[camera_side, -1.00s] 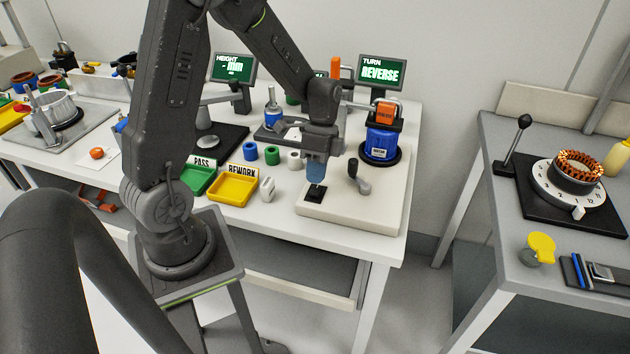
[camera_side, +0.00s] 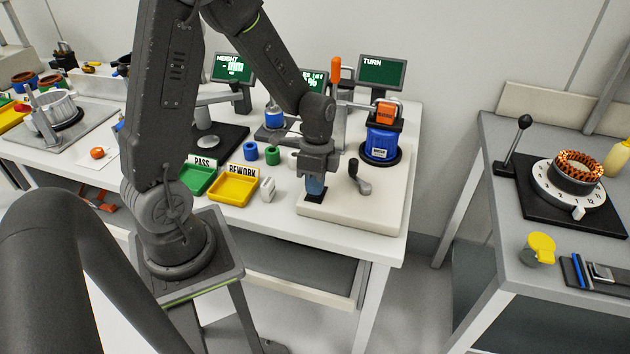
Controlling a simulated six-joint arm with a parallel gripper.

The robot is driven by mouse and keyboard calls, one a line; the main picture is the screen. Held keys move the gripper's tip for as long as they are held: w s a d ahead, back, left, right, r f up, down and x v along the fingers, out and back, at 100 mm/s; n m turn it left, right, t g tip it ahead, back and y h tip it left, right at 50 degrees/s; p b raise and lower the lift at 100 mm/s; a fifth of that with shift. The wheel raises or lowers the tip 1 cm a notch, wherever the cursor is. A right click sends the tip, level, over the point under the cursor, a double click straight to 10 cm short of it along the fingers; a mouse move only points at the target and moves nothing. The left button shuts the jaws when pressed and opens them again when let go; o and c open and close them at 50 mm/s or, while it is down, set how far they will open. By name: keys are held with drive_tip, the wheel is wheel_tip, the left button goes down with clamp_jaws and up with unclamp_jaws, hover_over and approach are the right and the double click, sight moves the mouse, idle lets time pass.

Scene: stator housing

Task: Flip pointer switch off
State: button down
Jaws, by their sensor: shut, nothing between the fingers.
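My gripper (camera_side: 315,188) points down with its bluish fingers together, over the small black square plate (camera_side: 312,197) on the pale base block (camera_side: 340,213). The fingertips are at or just above this plate; I cannot tell if they touch. The fingers hide most of the plate and any switch part on it.
A blue motor unit (camera_side: 380,146) stands behind the block at right. A yellow tray (camera_side: 232,190), a green tray (camera_side: 197,180) and a small white part (camera_side: 267,189) lie to the left. The dark green TURN screen (camera_side: 382,72) stands behind.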

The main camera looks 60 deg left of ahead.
drive_tip(key=shift+s+d+f, duration=0.1)
drive_tip(key=shift+s+f, duration=0.1)
drive_tip(key=shift+f, duration=0.2)
drive_tip(key=shift+w+a, duration=0.55)
drive_tip(key=shift+a, duration=0.1)
drive_tip(key=shift+w+r, duration=0.1)
wheel_tip(320, 180, up, 14)
drive_tip(key=w+a, duration=0.1)
drive_tip(key=shift+r+g, duration=0.2)
drive_tip(key=shift+g, duration=0.1)
drive_tip(key=shift+w, duration=0.2)
drive_tip(key=shift+w+a+f+g+h, duration=0.25)
drive_tip(key=shift+w+a+g+h, duration=0.35)
drive_tip(key=shift+w+a+h, duration=0.35)
drive_tip(key=shift+s, duration=0.15)
